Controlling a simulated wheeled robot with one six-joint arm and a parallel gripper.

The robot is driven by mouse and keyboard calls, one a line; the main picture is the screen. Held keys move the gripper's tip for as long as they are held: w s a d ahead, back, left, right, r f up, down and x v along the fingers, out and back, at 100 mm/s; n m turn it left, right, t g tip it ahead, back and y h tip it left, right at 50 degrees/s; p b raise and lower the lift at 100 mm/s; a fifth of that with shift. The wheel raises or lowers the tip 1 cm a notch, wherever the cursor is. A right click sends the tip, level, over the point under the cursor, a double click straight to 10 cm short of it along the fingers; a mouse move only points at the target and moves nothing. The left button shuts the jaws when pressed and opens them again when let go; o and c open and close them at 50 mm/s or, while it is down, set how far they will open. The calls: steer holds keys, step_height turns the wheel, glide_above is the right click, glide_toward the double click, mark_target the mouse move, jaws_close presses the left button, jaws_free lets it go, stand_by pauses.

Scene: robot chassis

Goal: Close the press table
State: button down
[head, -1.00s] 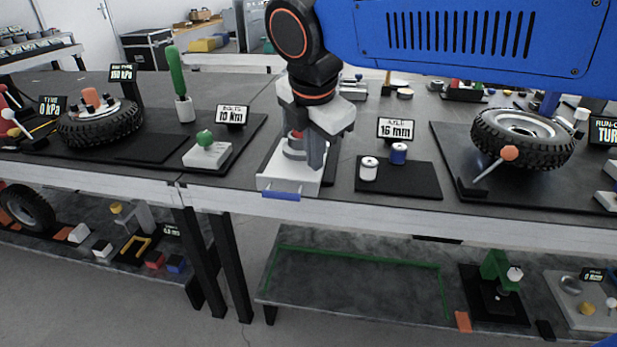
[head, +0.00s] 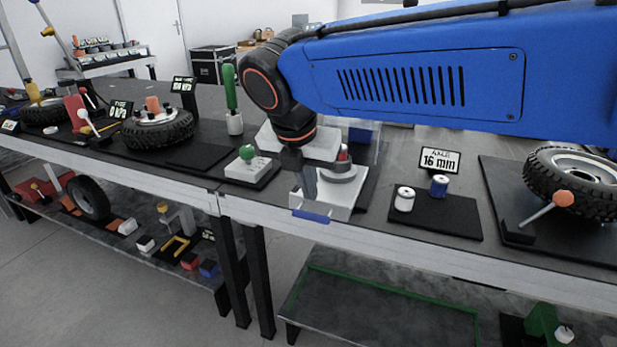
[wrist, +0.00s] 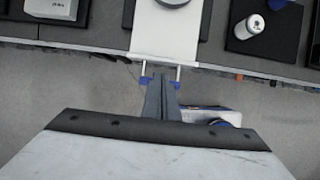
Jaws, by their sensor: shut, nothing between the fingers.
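The press table is a white sliding plate (head: 340,200) at the front edge of the workbench. A round grey disc with a red knob (head: 342,170) stands on it, and a blue handle (head: 310,215) is at its front. In the wrist view, the white plate (wrist: 165,35) is at the top, with the blue handle (wrist: 146,81) on two thin rods below it. My gripper (head: 309,197) is shut and empty, pointing down by the handle. In the wrist view, its fingertips (wrist: 162,76) cover the handle's middle; I cannot tell whether they touch it.
Right of the plate, a black mat (head: 440,216) holds a white and a blue spool. A block with a green knob (head: 247,165) stands to the left. A tyre (head: 570,185) lies at the right. Open floor (wrist: 60,110) lies in front of the bench.

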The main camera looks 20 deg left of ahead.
steer(key=shift+x, duration=2.35)
glide_toward(330, 182)
steer(key=w+f, duration=0.1)
steer(key=w, duration=0.1)
steer(key=w+f, duration=0.2)
steer(key=w, duration=0.1)
steer(key=w+d+f, duration=0.1)
steer(key=w+f, duration=0.1)
steer(key=shift+w+d, duration=0.1)
steer(key=shift+w, duration=0.6)
steer(key=shift+w+r, duration=0.1)
steer(key=shift+r, duration=0.05)
